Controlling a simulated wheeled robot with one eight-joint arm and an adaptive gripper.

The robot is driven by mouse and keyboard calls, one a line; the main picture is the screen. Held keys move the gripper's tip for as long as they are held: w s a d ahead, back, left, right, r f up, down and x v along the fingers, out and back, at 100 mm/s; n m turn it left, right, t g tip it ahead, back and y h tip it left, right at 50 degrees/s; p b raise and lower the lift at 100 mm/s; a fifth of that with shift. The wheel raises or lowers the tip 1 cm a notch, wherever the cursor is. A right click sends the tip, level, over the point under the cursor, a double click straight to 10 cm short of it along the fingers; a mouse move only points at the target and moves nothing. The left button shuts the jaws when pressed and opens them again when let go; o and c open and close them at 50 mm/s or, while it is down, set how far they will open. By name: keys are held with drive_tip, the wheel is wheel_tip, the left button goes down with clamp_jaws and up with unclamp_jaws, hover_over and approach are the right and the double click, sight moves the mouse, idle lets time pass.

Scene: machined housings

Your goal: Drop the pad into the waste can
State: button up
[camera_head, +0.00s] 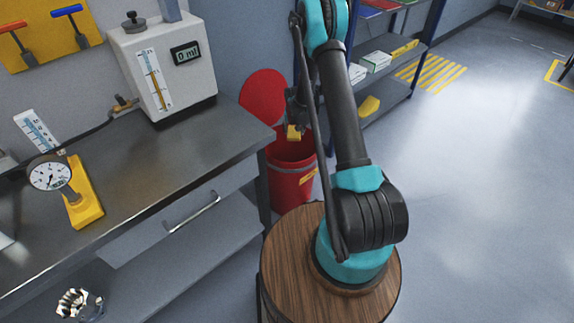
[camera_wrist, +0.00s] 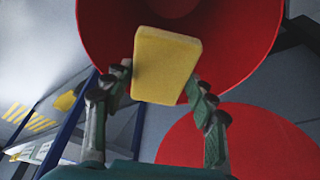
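A yellow pad (camera_wrist: 165,66) is held between the two fingers of my gripper (camera_wrist: 160,85) in the wrist view. In the head view the pad (camera_head: 294,132) shows as a small yellow piece below my gripper (camera_head: 296,112), over the mouth of the red waste can (camera_head: 290,180). The can stands on the floor past the bench end, with its round red lid (camera_head: 264,97) raised. In the wrist view the can's red inside (camera_wrist: 245,35) lies beyond the pad, and the lid (camera_wrist: 240,145) shows below. My arm partly hides the can in the head view.
A steel bench (camera_head: 150,160) with a drawer stands left of the can. It carries a dial gauge on a yellow base (camera_head: 84,206) and a grey unit reading 0 ml (camera_head: 165,70). A shelf rack (camera_head: 400,95) stands behind. The floor at right is clear.

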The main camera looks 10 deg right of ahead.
drive_tip(key=o, duration=0.4)
drive_tip(key=shift+r, duration=0.1)
drive_tip(key=v, duration=1.2)
